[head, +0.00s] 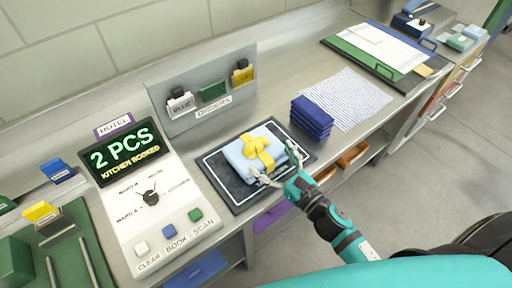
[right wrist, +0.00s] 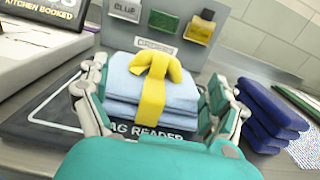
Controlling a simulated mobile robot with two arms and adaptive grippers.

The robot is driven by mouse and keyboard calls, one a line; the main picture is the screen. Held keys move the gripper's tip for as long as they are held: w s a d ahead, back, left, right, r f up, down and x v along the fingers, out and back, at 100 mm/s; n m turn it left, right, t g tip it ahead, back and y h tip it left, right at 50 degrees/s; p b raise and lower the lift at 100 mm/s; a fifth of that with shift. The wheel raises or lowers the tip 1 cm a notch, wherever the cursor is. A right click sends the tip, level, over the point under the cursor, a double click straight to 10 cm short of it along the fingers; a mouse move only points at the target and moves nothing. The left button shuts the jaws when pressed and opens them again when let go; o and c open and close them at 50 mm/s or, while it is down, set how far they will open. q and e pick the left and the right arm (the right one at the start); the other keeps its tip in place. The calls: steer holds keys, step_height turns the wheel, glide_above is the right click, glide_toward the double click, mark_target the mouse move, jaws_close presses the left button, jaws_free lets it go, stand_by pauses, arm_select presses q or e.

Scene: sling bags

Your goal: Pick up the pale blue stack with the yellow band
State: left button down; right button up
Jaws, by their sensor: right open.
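The pale blue stack (head: 243,152) of folded cloth lies on the dark reader mat (head: 228,183), with a knotted yellow band (head: 258,148) around it. In the right wrist view the pale blue stack (right wrist: 128,78) sits between the fingers, its yellow band (right wrist: 152,95) facing me. My right gripper (head: 276,166) is open at the near right side of the stack, one finger on each side; I cannot tell whether they touch it. It fills the lower part of the right wrist view (right wrist: 152,105). My left gripper is not in view.
A dark blue folded stack (head: 312,116) stands right of the mat, beside a white patterned sheet (head: 347,98). A console with a lit screen (head: 124,150) is on the left. An upright panel (head: 178,122) with coloured tags stands behind. Drawers are below the counter edge.

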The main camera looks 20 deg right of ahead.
mark_target(260, 146)
steer(key=shift+w+a, duration=0.25)
steer(key=shift+w, duration=0.7)
steer(key=p+x, duration=0.1)
steer(key=x, duration=0.3)
steer(key=shift+w+a+p, duration=0.2)
steer(key=shift+w+p, duration=0.15)
steer(key=shift+p, duration=0.05)
steer(key=shift+w+a, duration=0.1)
steer(key=shift+w, duration=0.2)
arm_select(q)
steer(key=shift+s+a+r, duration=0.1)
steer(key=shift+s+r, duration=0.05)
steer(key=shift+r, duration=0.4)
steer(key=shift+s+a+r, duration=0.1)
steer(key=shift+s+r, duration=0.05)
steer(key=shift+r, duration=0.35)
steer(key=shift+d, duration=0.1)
arm_select(e)
steer(key=shift+s, duration=0.1)
steer(key=shift+c, duration=0.2)
steer(key=shift+c, duration=1.3)
steer(key=c, duration=1.4)
steer(key=shift+c, duration=0.4)
